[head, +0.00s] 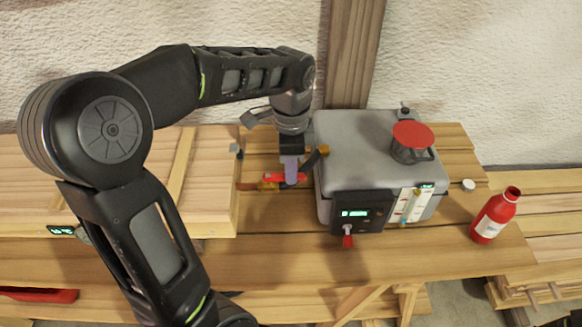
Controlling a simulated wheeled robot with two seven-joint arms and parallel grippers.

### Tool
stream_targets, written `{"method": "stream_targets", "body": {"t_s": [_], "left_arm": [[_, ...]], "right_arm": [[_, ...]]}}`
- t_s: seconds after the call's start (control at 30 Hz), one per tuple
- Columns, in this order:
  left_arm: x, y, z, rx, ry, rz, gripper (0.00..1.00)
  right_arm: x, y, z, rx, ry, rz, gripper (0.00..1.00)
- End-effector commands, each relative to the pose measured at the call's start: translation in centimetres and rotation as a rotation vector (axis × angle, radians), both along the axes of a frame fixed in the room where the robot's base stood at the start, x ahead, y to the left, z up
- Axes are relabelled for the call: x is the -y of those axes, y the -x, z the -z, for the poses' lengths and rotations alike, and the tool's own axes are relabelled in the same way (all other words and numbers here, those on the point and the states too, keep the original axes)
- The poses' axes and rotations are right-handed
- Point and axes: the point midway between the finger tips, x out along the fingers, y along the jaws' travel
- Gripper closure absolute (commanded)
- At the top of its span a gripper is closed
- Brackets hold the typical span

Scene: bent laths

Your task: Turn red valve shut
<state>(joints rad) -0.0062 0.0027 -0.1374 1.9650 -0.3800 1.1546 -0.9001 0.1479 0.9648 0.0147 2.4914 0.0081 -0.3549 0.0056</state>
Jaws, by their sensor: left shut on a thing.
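The red valve (272,178) shows as a red lever on a brass-coloured fitting, between the wooden box on the left and the grey tank on the right. My left gripper (291,180) comes down from above and is shut on the red lever. Its fingers hide the middle of the lever, and red shows on both sides. The lever appears to lie roughly left to right in the picture. My right gripper is out of view.
The grey tank (345,150) with a red-topped cap (413,135) stands right of the valve. Its front has a lit display (355,213) and a small red-tipped switch (348,240). A red bottle (493,216) stands farther right. The long wooden box (211,190) lies left.

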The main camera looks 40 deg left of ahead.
Motion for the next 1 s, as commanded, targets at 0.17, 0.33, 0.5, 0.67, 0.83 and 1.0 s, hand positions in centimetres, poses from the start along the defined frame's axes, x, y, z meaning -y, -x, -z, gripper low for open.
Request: {"method": "stream_targets", "body": {"t_s": [0.17,0.33,0.5,0.67,0.83,1.0], "left_arm": [[-0.01,-0.02,-0.04,0.001,-0.001,0.0,1.0],[-0.02,-0.02,-0.05,0.001,-0.001,0.0,1.0],[-0.01,-0.03,-0.05,0.001,-0.001,0.0,1.0],[-0.01,-0.03,-0.06,0.001,-0.001,0.0,1.0],[0.03,0.02,-0.05,0.001,0.0,0.012,1.0],[0.16,0.19,-0.05,0.002,0.0,0.054,1.0]], "right_arm": [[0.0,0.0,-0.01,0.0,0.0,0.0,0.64],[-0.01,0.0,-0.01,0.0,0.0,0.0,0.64],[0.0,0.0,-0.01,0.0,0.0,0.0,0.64],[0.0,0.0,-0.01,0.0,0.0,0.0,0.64],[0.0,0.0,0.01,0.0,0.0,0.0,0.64],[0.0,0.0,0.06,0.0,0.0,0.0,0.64]]}}
